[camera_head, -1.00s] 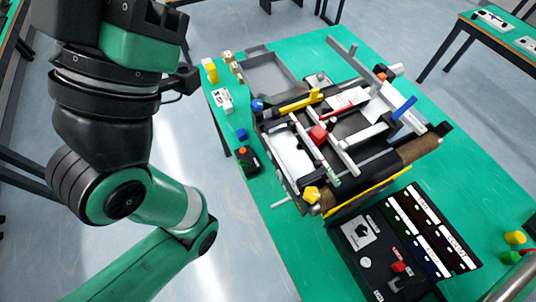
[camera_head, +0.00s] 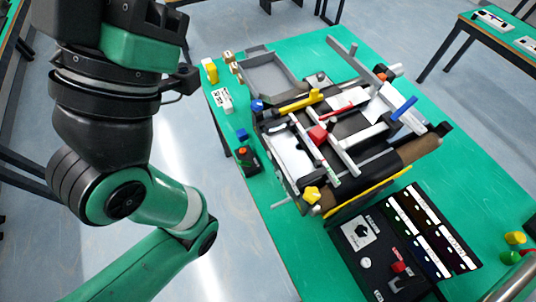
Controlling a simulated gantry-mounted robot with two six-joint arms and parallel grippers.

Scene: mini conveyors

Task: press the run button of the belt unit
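The belt unit (camera_head: 418,150) stands on the green table, with a dark belt, grey rails and several coloured knobs and levers. A black control panel (camera_head: 350,237) is at its near right side, with a red switch or knob (camera_head: 398,267) and a small round white spot (camera_head: 364,262). A small black box with an orange-red button (camera_head: 243,151) sits left of the unit. The labels are too small for me to tell which is the run button. My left arm fills the left side, but its fingertips are not in view. My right gripper is not in view.
A grey tray (camera_head: 291,92) lies behind the unit. Yellow and green pieces (camera_head: 514,238) are at the right.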

